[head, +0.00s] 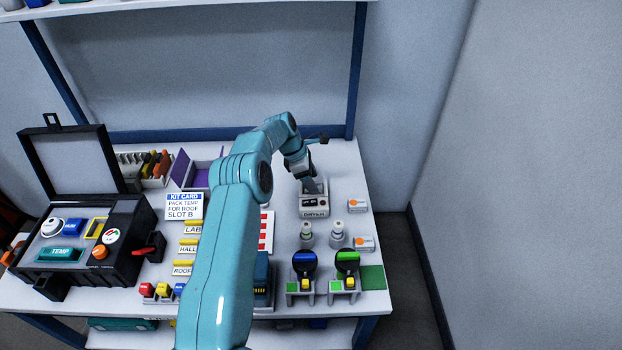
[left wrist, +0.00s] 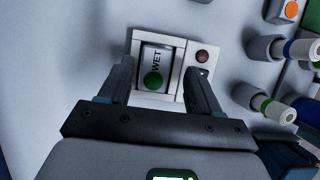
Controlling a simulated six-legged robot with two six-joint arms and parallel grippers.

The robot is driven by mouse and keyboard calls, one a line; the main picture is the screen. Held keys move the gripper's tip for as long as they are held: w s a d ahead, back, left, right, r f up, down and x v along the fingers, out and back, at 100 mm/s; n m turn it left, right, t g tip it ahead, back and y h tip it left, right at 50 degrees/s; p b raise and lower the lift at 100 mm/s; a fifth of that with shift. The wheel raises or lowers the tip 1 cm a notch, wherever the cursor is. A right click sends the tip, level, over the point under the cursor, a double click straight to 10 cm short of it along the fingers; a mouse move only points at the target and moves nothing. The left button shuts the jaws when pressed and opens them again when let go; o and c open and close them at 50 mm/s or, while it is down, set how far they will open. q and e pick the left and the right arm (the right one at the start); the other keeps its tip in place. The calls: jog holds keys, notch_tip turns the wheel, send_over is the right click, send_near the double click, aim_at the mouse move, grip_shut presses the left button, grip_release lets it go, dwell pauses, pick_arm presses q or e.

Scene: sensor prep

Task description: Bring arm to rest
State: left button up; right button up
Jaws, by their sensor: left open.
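My left arm (head: 232,210) reaches from the bottom of the head view over the table (head: 340,190). My left gripper (head: 308,184) points down at the small pale dryer unit (head: 314,211). In the left wrist view, the gripper (left wrist: 160,88) is open, with its fingers apart over the dryer (left wrist: 195,48). A grey piece marked WET with a green dot (left wrist: 154,68) sits in the dryer's recess, between the fingers in the picture. I cannot tell whether the fingers touch it. My right gripper is in neither view.
An open black case (head: 95,235) stands at the left, near a kit card (head: 184,205) and a purple box (head: 190,172). Small bottles (head: 306,235) and round-topped holders (head: 346,265) stand in front of the dryer. A blue post (head: 356,75) rises behind it.

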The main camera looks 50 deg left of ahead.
pick_arm(q)
notch_tip(320, 180, up, 2)
jog(key=shift+w+a+r+p, duration=0.15)
jog(key=shift+p, duration=0.5)
jog(key=shift+r+p, duration=0.9)
jog(key=shift+r, duration=0.5)
